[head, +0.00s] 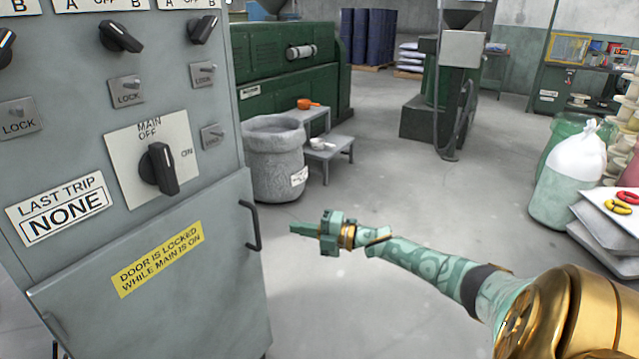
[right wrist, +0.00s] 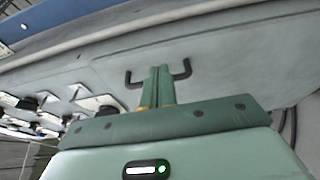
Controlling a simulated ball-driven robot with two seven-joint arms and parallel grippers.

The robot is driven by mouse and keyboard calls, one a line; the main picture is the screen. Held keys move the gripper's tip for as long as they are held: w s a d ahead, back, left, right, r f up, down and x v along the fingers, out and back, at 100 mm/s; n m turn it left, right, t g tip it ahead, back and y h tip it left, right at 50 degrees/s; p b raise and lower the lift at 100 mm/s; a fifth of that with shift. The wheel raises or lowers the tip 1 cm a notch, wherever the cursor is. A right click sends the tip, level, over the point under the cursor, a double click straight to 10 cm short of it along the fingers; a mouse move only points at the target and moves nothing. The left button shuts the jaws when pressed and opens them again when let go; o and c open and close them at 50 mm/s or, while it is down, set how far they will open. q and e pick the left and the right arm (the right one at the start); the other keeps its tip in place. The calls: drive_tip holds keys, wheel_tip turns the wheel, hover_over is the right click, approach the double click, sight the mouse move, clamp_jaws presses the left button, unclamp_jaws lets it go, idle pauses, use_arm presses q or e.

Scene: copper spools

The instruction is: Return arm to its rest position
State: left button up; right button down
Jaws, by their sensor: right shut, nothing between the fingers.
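My right arm comes in from the lower right of the head view. My right gripper (head: 297,227) is shut and empty, with its fingers pointing left toward the grey cabinet (head: 215,290). The fingertips appear a short way to the right of the black door handle (head: 251,226), with a visible gap. In the right wrist view the shut fingers (right wrist: 161,72) stand in front of the handle (right wrist: 186,70) and hide its middle. How far apart they are in depth I cannot tell. My left gripper is not in view.
The cabinet carries a black main switch (head: 160,169), several smaller switches and locks. A grey bin (head: 275,160) and a step stand (head: 330,150) are behind the gripper. White sacks (head: 570,175) stand at the right. The floor (head: 400,190) between is clear.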

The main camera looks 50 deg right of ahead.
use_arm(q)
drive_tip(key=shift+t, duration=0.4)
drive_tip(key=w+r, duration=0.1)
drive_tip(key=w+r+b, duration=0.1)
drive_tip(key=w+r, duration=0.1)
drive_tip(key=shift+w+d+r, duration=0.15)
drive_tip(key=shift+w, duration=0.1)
use_arm(e)
drive_tip(key=s+d, duration=0.1)
drive_tip(key=d, duration=0.5)
drive_tip(key=shift+r, duration=0.1)
